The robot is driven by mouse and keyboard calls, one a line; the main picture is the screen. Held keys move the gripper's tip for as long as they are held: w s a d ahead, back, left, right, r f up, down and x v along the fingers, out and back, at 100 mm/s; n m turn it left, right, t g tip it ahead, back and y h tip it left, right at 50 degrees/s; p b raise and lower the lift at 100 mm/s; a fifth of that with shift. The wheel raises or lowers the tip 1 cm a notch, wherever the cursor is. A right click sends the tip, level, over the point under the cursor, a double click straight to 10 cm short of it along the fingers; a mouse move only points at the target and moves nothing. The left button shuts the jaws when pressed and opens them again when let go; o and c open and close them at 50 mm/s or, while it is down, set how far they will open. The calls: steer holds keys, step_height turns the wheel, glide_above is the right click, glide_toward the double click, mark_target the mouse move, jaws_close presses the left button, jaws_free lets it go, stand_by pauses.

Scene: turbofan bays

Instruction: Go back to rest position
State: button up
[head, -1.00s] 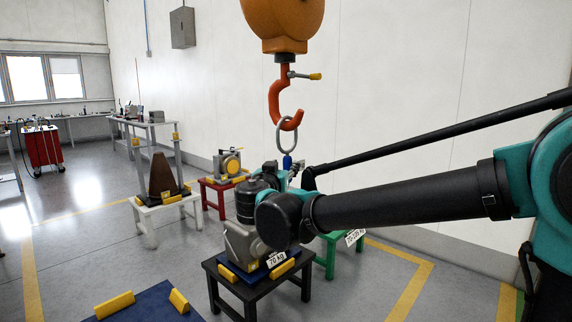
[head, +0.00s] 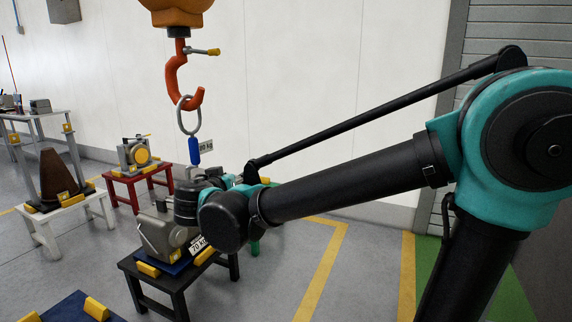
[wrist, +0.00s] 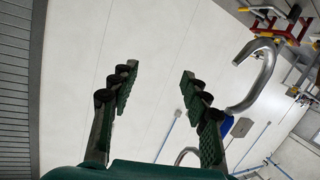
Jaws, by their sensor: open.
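In the head view my gripper is mostly hidden behind my own forearm and wrist. The orange hook (head: 173,78) hangs from the hoist. A metal ring (head: 188,115) with a blue lower part (head: 194,150) hangs on it, left of my arm. In the wrist view a grey curved metal piece (wrist: 262,78) and a blue piece (wrist: 226,122) lie right of the fingers, apart from them.
A grey machine part (head: 160,235) sits on a black stool (head: 150,290) below my wrist. A brown cone (head: 57,175) on a white stool (head: 42,225) and a yellow-grey unit (head: 137,153) on a red stool (head: 125,182) stand left.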

steer(key=d+f+g+h, duration=0.1)
steer(key=d+f+g, duration=0.3)
steer(key=d+f, duration=0.7)
steer(key=d+f+g+h, duration=0.2)
steer(key=d+f+g, duration=0.2)
steer(key=d+f, duration=0.75)
steer(key=s+d+f+g+y, duration=0.3)
steer(key=s+d+f, duration=0.6)
steer(key=s+d, duration=0.4)
steer(key=shift+s+m+y, duration=0.4)
steer(key=shift+s+y, duration=0.3)
steer(key=shift+s, duration=0.2)
